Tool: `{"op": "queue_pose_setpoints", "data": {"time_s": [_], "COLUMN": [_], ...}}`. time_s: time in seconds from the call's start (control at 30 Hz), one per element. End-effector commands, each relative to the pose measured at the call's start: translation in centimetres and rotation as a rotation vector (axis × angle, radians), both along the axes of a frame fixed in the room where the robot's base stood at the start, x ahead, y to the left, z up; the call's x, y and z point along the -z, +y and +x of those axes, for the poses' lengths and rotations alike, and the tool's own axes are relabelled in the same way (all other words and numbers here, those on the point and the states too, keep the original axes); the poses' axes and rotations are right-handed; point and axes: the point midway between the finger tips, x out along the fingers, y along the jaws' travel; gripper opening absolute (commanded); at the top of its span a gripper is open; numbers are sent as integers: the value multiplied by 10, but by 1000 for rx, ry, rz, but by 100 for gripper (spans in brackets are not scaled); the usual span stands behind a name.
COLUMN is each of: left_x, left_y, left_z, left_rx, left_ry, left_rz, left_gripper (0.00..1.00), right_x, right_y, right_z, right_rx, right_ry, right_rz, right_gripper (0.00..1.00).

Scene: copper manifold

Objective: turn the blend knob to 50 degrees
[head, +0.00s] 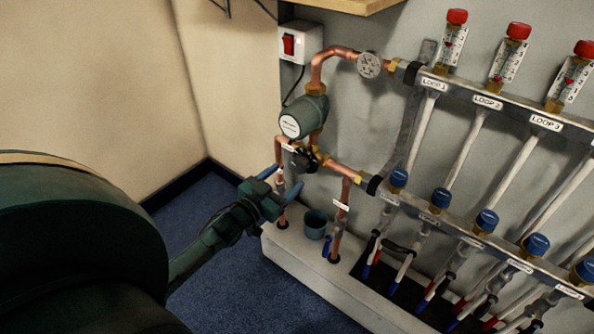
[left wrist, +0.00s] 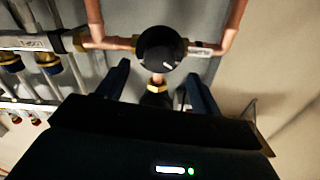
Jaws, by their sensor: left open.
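My left gripper (head: 286,181) reaches in from the left and is open. In the left wrist view its two blue fingers (left wrist: 158,82) stand apart, one to each side below the knob, with no visible contact. The degree scale is too small to read. My right gripper is in neither view.
The green pump (head: 304,117), pressure gauge (head: 370,65) and red switch box (head: 301,43) are above. A manifold (head: 489,103) with blue caps and loop labels fills the right. A teal cup (head: 315,224) stands on the white plinth (head: 318,270). Blue floor is clear at left.

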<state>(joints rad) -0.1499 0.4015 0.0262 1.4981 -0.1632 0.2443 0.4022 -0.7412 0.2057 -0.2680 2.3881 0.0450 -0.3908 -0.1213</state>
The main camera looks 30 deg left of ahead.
Motion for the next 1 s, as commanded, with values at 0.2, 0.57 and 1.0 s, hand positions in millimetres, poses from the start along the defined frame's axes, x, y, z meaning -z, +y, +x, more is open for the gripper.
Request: {"op": "queue_pose_setpoints", "data": {"time_s": [0.2,0.57,1.0], "left_x": [1,0,0], "left_y": [-3,-4,-4], "left_z": [38,55,54], "left_rx": [0,1,0], "left_ry": [-1,0,0], "left_rz": [1,0,0], "left_gripper": [66,66,41], "right_x": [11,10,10], "right_y": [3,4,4], "right_z": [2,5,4], "right_rx": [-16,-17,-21], "right_ry": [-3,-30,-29], "right_rz": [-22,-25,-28], "right_gripper": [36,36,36]}}
